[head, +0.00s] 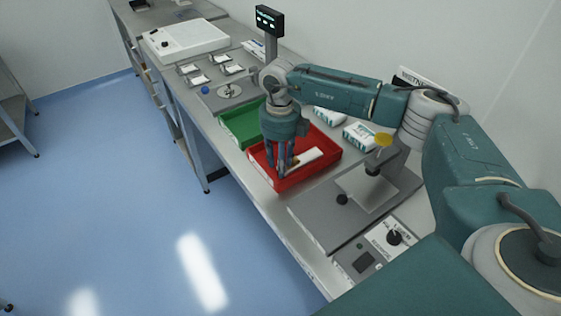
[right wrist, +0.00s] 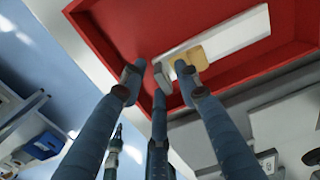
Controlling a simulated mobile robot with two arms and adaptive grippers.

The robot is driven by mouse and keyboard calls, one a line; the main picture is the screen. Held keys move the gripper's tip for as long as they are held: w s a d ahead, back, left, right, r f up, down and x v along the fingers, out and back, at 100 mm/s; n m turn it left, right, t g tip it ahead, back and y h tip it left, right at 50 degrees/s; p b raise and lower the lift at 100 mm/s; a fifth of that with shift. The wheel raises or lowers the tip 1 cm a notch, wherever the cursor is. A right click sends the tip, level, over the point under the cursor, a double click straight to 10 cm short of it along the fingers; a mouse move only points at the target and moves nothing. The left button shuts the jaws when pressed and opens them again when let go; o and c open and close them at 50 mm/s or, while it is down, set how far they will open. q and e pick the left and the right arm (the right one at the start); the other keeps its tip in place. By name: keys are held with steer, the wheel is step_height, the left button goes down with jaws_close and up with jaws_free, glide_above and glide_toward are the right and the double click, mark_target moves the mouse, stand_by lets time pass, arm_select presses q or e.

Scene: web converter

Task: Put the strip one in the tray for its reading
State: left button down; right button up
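A white strip (head: 314,158) with a tan patch lies in the red tray (head: 334,157), near its middle. It also shows in the right wrist view (right wrist: 232,32). My right gripper (head: 281,172) points down into the red tray, at the tan-patch end of the strip. In the right wrist view its fingertips (right wrist: 158,72) are apart, and one overlaps the patch in the picture; contact is unclear. A green tray (head: 238,124) stands beside the red one, partly hidden by my arm. A small display (head: 268,19) stands behind; its text is too small to read.
A grey device with a plate (head: 365,190) stands right of the red tray, near a control box (head: 390,240). White-and-green boxes (head: 358,135) lie behind the tray. Floor in front is clear.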

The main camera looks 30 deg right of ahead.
step_height(320, 180, up, 12)
steer(key=b, duration=0.3)
steer(key=shift+r+b, duration=0.15)
steer(key=shift+b, duration=0.15)
